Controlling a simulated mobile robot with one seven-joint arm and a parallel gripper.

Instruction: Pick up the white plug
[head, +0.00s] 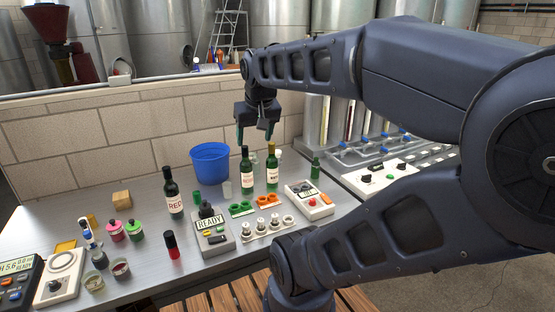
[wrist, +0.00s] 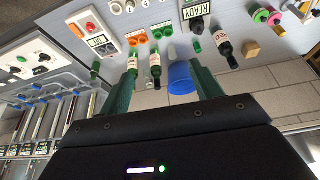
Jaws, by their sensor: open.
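I cannot tell for certain which thing is the white plug. A small pale upright cylinder (head: 227,189) stands just in front of the blue bucket (head: 210,163); it also shows as a pale shape in the wrist view (wrist: 171,50). Several small white-and-grey pieces (head: 261,227) stand in a row near the bench front, and part of that row shows at the top of the wrist view (wrist: 117,8). My gripper (head: 255,133) is open and empty, in the air above the back of the bench, over the bottles. In the wrist view its green fingers (wrist: 163,75) are wide apart.
Dark wine bottles (head: 246,170) stand near the bucket, with another bottle (head: 173,193) left of it. A brick wall (head: 95,150) closes the back.

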